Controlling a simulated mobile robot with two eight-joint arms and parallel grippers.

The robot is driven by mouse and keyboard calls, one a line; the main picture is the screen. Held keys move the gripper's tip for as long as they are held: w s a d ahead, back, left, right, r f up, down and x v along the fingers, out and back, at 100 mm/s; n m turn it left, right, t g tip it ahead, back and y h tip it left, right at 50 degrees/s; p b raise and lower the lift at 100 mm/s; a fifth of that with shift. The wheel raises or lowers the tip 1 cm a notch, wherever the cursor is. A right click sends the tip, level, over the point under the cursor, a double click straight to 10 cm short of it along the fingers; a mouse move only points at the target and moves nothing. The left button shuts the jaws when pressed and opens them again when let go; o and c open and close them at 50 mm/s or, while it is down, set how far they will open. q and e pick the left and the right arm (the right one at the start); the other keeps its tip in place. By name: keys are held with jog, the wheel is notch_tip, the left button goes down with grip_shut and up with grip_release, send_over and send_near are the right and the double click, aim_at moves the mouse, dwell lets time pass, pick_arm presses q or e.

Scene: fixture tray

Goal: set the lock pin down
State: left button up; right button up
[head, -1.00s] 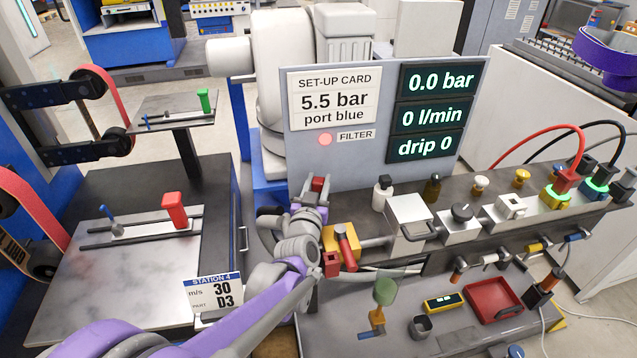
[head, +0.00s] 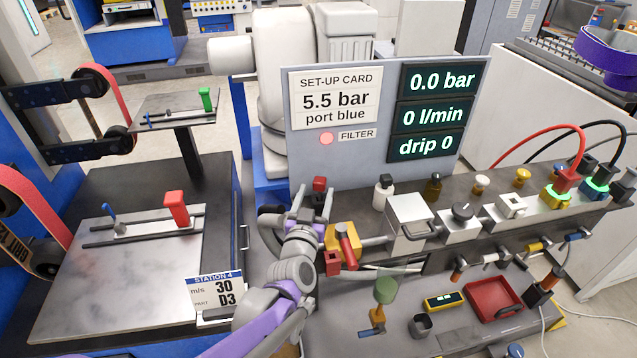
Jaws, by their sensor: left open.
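A small red-topped piece (head: 319,184), which appears to be the lock pin, stands upright at the left end of the grey bench top, in front of the panel. My left gripper (head: 313,204) is just in front of it, with its fingers spread and nothing seen between them. The fingers hide the lower part of the red-topped piece, so I cannot tell whether they touch it. My right gripper is not in view.
A yellow block with a red lever (head: 346,246) sits close to the right of my left gripper. The panel (head: 300,140) rises behind.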

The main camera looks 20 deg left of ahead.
pick_arm(q)
jog(key=v, duration=0.6)
jog(key=shift+s+d, duration=0.1)
jog(key=shift+s, duration=0.2)
dwell(0.8)
